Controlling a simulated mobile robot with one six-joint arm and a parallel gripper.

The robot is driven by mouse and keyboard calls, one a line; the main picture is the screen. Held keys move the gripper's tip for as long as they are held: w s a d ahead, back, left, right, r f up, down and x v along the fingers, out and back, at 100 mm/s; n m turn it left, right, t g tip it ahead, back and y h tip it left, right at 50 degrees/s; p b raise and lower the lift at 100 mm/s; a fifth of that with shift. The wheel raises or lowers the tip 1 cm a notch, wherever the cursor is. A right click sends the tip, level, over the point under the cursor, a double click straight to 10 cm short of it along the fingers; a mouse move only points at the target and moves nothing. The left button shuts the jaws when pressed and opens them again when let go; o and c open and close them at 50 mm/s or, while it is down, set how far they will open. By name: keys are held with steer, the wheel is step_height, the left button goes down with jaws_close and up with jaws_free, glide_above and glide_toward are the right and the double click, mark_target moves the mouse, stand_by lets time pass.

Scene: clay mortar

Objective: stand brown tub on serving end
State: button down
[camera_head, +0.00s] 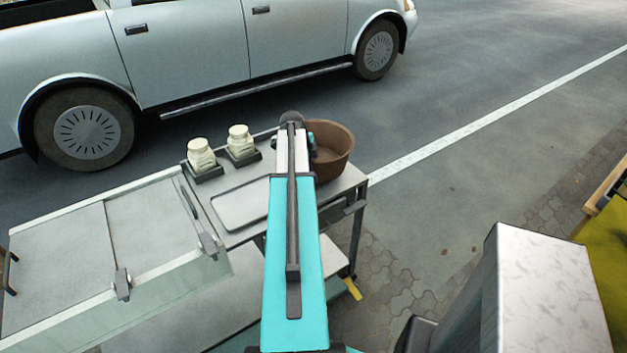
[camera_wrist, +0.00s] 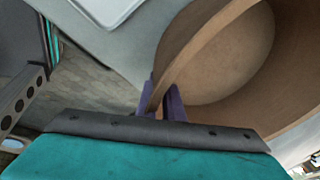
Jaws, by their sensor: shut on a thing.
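The brown tub (camera_head: 337,142) is an open, round, upright bowl-like vessel at the far right corner of the metal cart's top (camera_head: 338,188), which looks like the serving end. In the wrist view the tub (camera_wrist: 228,50) fills the upper right, with its inside empty. My gripper (camera_wrist: 163,104) has its purple fingers on either side of the tub's wall at the rim, shut on it. In the head view my arm hides the fingers and the tub's left side. I cannot tell whether the tub's base touches the cart top.
A shallow grey tray (camera_head: 243,204) lies left of my arm on the cart top. Two pale jars (camera_head: 201,155) on dark bases stand along the back edge. A glass-lidded case (camera_head: 105,255) adjoins at left. A silver car (camera_head: 200,60) stands behind on the road.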

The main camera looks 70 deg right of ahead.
steer(key=shift+f+p, duration=0.6)
steer(key=shift+f, duration=1)
steer(key=c, duration=1.9)
jaws_free()
steer(key=shift+r, duration=0.25)
steer(key=b+v, duration=0.3)
steer(key=v, duration=0.9)
steer(key=shift+w, duration=0.1)
